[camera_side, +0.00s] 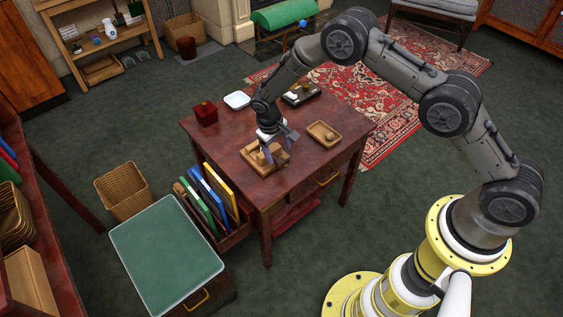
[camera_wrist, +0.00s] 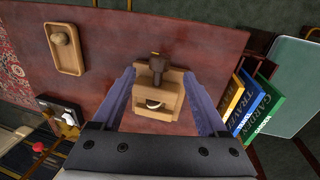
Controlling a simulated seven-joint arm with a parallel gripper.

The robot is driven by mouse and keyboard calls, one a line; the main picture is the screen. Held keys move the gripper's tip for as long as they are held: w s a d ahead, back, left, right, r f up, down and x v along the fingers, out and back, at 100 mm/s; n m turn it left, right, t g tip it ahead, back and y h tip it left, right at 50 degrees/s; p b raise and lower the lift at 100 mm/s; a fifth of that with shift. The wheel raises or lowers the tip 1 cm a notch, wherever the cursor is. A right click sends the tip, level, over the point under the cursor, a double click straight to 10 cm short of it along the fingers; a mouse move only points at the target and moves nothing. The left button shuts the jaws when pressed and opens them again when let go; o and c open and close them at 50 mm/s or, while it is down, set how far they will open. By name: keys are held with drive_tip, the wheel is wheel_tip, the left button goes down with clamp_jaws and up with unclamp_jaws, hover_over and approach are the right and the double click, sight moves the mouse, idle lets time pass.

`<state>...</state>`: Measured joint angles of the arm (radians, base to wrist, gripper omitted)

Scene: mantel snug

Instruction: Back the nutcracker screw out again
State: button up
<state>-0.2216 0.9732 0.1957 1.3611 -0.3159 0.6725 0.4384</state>
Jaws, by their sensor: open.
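The wooden nutcracker (camera_wrist: 171,100) stands on the red-brown table between my fingers in the wrist view. Its dark brown screw (camera_wrist: 157,64) has a cross handle and sticks out of the frame on the side away from my palm. A small dark and pale thing (camera_wrist: 153,104) shows in the frame's opening; I cannot tell what it is. My gripper (camera_wrist: 159,76) is open, with one purple finger on each side of the nutcracker and gaps to both sides. In the side view my gripper (camera_side: 268,147) is low over the table and partly hides the nutcracker (camera_side: 280,156).
A wooden tray (camera_side: 314,127) with a round nut-like thing (camera_wrist: 59,37) lies on the table (camera_side: 228,139). A dark red box (camera_side: 205,114), white dish (camera_side: 237,100) and black tray (camera_side: 301,94) stand farther back. Books (camera_wrist: 262,111) stand beside the table's edge.

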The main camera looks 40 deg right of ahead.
sight(281, 162)
drive_tip(key=f, duration=0.3)
drive_tip(key=d+f, duration=0.1)
drive_tip(key=f, duration=0.3)
drive_tip(key=shift+d, duration=0.2)
drive_tip(key=shift+c, duration=0.3)
clamp_jaws()
